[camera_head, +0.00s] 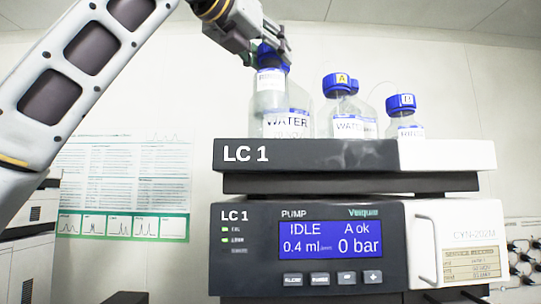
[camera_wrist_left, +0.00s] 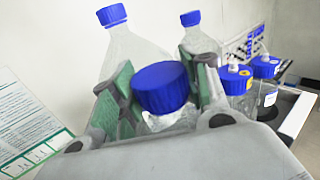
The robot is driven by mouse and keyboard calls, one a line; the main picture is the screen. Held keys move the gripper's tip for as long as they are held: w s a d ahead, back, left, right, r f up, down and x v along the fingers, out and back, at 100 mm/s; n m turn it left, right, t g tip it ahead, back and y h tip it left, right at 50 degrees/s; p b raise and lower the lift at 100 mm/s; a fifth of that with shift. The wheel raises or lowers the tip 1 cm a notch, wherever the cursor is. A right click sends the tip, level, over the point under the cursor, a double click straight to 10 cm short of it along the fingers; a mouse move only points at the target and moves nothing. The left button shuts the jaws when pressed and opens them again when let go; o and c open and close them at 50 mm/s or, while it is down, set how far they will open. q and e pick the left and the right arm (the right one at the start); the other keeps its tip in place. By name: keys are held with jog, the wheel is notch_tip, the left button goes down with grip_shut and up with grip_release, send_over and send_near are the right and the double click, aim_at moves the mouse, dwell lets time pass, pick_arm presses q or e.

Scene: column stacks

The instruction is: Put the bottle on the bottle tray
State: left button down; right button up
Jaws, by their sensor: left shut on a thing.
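My left gripper (camera_head: 268,50) comes in from the upper left and is shut around the neck of a clear bottle (camera_head: 270,98) with a blue cap. In the left wrist view the blue cap of this bottle (camera_wrist_left: 162,88) sits between the green-padded fingers of my left gripper (camera_wrist_left: 160,95). The bottle is upright, over the left part of the bottle tray (camera_head: 310,154), the dark and white top marked LC 1. Whether its base touches the tray is unclear. My right gripper is not in view.
A bottle labelled WATER (camera_head: 292,124) stands close behind the held one. Bottle A (camera_head: 350,122) and bottle B (camera_head: 405,126), both blue-capped with thin tubes, stand farther right on the tray. The pump unit (camera_head: 260,265) is below. A poster (camera_head: 120,185) hangs on the wall.

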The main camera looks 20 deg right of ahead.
aim_at(263, 66)
pick_arm(q)
jog(key=shift+w+d+f, duration=0.2)
jog(key=shift+d+f, duration=0.1)
jog(key=shift+f, duration=0.15)
jog(key=shift+s+a+f, duration=0.1)
jog(key=shift+a+f, duration=0.05)
jog(key=shift+f, duration=0.65)
jog(key=shift+a+f, duration=0.1)
jog(key=shift+f, duration=0.65)
jog(key=shift+d+f+b, duration=0.15)
jog(key=shift+f+b, duration=0.15)
jog(key=shift+f, duration=0.6)
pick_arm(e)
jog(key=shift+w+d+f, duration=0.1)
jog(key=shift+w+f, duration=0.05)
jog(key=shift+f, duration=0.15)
pick_arm(q)
jog(key=shift+f, duration=2.05)
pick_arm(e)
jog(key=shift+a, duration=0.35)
pick_arm(q)
jog(key=shift+f, duration=0.2)
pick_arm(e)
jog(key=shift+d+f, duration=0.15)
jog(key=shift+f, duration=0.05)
